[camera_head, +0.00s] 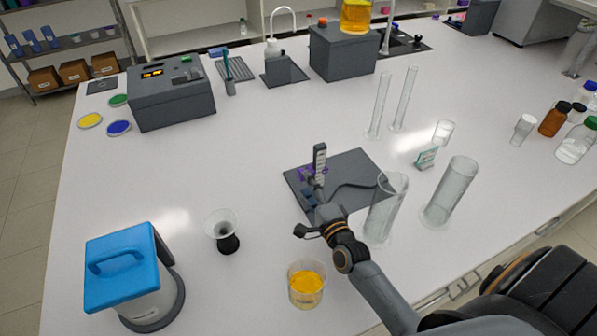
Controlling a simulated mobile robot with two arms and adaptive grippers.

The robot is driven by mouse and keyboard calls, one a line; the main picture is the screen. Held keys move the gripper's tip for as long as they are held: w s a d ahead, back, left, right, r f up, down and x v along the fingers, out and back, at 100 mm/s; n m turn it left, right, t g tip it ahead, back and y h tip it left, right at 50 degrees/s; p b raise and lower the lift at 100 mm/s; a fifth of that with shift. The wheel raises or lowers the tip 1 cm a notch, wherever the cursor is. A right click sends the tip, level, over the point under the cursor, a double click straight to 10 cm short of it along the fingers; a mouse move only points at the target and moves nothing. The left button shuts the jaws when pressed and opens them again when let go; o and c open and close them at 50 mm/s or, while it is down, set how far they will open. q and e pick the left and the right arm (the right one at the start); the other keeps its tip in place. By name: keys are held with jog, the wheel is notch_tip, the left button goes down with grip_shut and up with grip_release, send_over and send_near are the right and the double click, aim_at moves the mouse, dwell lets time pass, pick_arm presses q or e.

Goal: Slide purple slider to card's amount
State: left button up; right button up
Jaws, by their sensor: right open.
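The membrane rig has a dark grey base plate (352,165) on the white bench, with a small upright grey column (320,155) carrying a pale scale. The purple slider (307,172) sits low around or beside this column; I cannot tell which. The small card (427,157), green and white, stands right of the plate, its amount too small to read. My right gripper (312,215) is open at the plate's front edge, just in front of the column and slider. I cannot tell whether it touches the rig. My left gripper is out of view.
Tall glass cylinders (451,192) stand right of my right arm. A beaker of orange liquid (307,283) and a dark-based glass funnel (226,235) stand in front and left. A blue-topped device (127,268) is at front left. The bench left of the plate is clear.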

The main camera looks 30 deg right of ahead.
aim_at(312, 171)
jog(key=w, duration=0.4)
jog(key=shift+w+d+p, duration=0.2)
jog(key=shift+w+p, duration=0.05)
jog(key=shift+p, duration=0.15)
jog(key=shift+w, duration=0.25)
grip_shut()
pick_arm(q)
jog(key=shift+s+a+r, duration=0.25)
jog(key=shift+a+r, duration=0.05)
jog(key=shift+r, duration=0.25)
